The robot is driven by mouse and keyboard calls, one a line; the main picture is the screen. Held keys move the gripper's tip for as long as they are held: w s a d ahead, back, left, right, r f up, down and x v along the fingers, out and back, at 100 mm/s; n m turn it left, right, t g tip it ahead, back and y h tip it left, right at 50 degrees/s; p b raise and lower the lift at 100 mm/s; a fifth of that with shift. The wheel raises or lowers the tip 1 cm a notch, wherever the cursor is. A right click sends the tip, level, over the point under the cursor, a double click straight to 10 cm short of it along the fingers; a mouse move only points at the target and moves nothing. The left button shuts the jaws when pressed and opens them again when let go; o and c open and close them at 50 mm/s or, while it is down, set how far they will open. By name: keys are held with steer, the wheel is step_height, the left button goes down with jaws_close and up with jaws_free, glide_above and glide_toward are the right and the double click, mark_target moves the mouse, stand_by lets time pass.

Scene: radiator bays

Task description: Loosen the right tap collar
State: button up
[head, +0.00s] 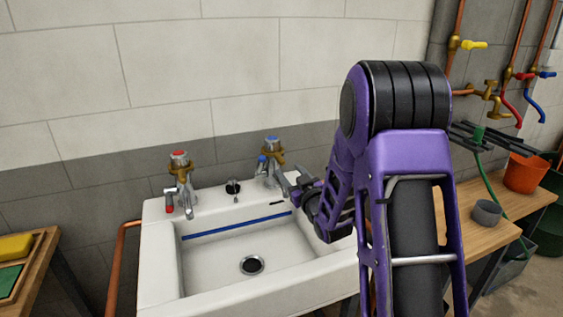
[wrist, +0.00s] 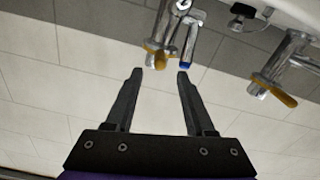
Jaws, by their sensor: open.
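The right tap (head: 272,168) is chrome with a blue-marked top and stands at the sink's back right corner. Its brass-coloured collar (head: 273,150) sits just below the top; in the wrist view the collar (wrist: 157,58) lies just beyond the fingertips. My gripper (head: 289,183) is beside this tap, lower and to its right in the head view. In the wrist view my gripper (wrist: 160,73) is open and empty, its fingers spread towards the tap, with no clear contact. My gripper partly hides the tap's lower part in the head view.
The left tap (head: 182,190) has a red top and its own brass collar. A black plug (head: 233,187) sits between the taps on the white sink (head: 160,270). A wooden bench (head: 490,205) with an orange bucket (head: 525,172) stands right; the tiled wall (head: 170,70) is close behind.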

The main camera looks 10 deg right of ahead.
mark_target(284, 164)
steer(key=w, duration=0.3)
steer(key=w+a, duration=0.1)
steer(key=w, duration=0.3)
steer(key=shift+a, duration=0.2)
jaws_close()
stand_by(1.1)
